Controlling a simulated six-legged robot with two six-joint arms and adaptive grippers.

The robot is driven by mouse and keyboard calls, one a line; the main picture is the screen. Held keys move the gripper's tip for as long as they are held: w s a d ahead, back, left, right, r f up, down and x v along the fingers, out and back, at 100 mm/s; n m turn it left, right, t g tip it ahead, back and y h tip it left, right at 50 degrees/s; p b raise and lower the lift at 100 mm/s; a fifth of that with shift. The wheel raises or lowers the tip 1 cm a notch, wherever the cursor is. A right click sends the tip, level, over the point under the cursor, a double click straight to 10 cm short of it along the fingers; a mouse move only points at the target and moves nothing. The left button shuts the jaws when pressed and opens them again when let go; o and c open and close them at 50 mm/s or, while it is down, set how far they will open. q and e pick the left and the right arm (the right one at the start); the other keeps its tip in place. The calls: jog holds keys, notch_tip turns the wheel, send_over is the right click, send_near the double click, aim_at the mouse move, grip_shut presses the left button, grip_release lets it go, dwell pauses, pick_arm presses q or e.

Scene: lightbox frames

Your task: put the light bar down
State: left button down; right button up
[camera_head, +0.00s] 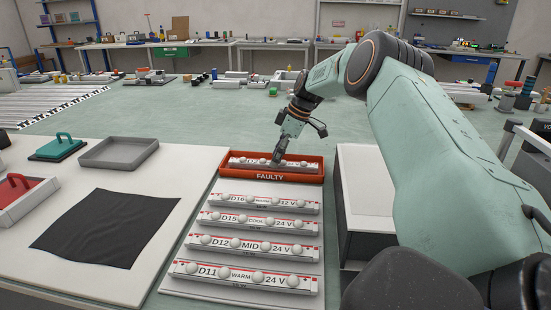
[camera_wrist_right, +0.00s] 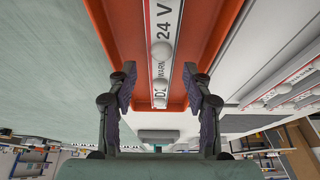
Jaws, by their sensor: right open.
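A white light bar (camera_head: 247,162) with round domes lies in the red tray (camera_head: 300,179) marked FAULTY. In the right wrist view the bar (camera_wrist_right: 163,28) runs lengthwise along the floor of the tray (camera_wrist_right: 119,32), its label showing "24 V" and "WARM". My right gripper (camera_head: 279,157) is over the tray, at the bar. In the wrist view its two fingers (camera_wrist_right: 163,88) stand apart on either side of the bar's near part, with visible gaps between them and the bar. The gripper hides part of the bar in the head view. My left gripper is not in view.
Several labelled light bars (camera_head: 245,272) lie in rows in front of the tray. To the left are a black cloth (camera_head: 105,228), an empty grey tray (camera_head: 118,153), a teal-handled block (camera_head: 62,147) and a red-handled item (camera_head: 18,195). Workbenches stand far back.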

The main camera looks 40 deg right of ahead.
jog(key=p+v, duration=0.1)
jog(key=v, duration=0.9)
jog(key=shift+r+p, duration=0.2)
jog(key=shift+p, duration=0.2)
